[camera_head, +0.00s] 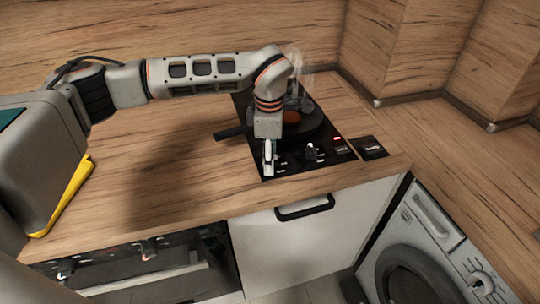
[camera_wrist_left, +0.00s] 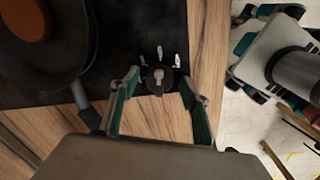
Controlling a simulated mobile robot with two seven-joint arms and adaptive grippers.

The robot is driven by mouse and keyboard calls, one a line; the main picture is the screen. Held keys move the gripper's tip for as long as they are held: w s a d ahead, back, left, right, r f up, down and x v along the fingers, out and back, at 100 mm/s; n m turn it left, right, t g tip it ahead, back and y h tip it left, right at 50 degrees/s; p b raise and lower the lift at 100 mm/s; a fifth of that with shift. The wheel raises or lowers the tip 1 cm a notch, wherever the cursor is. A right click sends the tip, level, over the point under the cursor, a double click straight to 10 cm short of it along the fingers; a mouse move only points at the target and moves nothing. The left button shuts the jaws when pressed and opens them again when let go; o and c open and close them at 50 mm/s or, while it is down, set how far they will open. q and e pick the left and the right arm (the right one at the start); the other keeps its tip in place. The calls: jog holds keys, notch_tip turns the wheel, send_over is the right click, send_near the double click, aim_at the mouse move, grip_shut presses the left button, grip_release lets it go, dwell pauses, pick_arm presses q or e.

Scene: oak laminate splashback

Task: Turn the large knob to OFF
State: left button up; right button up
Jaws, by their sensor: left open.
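A dark round knob (camera_wrist_left: 159,78) with a light grey grip bar is on the black cooktop's front part in the left wrist view. Several small pale marks show beside it; I cannot read its setting. My left gripper (camera_wrist_left: 160,84) is open, with one finger on each side of this knob; I cannot tell whether they touch it. In the head view my left gripper (camera_head: 269,157) points down at the cooktop's front left and hides the spot beneath it. Another dark knob-like part (camera_head: 312,152) stands to its right. My right gripper is in neither view.
A dark pan (camera_head: 306,126) with something orange inside sits on the cooktop behind my gripper, handle (camera_head: 233,132) pointing left. Vapour rises from it. The wooden counter (camera_head: 170,160) is clear to the left. A drawer handle (camera_head: 304,208) and a washing machine (camera_head: 420,255) are below.

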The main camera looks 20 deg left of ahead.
pick_arm(q)
jog(key=shift+f, duration=0.1)
jog(key=c, duration=1.1)
jog(key=n, duration=1)
jog(key=shift+w+b, duration=0.1)
jog(key=shift+b, duration=0.3)
jog(key=n, duration=0.5)
jog(key=shift+n+g, duration=0.3)
jog(key=shift+n, duration=0.1)
jog(key=shift+n+b, duration=0.3)
jog(key=shift+n, duration=1.7)
